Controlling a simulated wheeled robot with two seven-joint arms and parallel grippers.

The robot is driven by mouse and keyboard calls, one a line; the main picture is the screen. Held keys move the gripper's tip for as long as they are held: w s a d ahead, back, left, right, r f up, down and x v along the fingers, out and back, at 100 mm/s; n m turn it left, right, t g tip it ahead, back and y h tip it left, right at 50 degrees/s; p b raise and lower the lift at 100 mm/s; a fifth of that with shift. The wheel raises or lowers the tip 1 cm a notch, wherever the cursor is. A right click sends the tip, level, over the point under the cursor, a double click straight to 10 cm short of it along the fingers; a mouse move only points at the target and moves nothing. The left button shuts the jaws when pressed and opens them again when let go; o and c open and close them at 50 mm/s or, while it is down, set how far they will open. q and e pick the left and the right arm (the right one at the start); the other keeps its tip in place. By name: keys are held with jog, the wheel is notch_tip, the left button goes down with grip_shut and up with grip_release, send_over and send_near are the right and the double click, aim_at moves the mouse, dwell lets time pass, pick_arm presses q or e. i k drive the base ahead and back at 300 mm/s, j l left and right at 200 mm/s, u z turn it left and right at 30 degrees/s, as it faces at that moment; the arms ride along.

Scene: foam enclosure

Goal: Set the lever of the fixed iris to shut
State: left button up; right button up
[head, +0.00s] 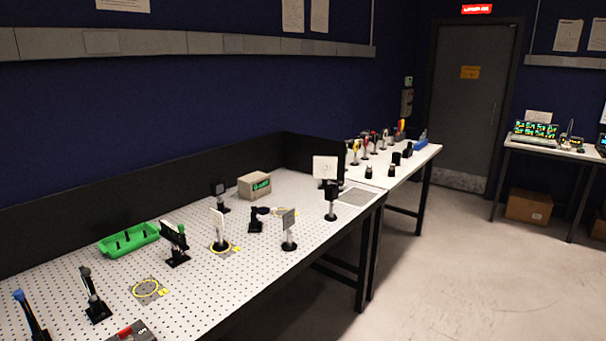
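Several post-mounted optics stand on the perforated white table (255,264). I cannot tell for sure which one is the fixed iris, and no lever can be made out at this size. Small dark mounts that might be it are a black square-headed post (220,195) at the back, a black-headed post (331,201) near the right end and a low black mount (256,222) between them. Neither of my grippers is in view.
A green tray (114,248), a grey box (254,185), a white plate on a post (218,229), a grey plate on a post (288,222) and a yellow ring mark (149,288) share the table. The floor (445,270) to the right is clear. A second table with small items stands beyond.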

aim_at(86, 271)
jog(key=k+u, duration=0.15)
jog(key=u, duration=1.1)
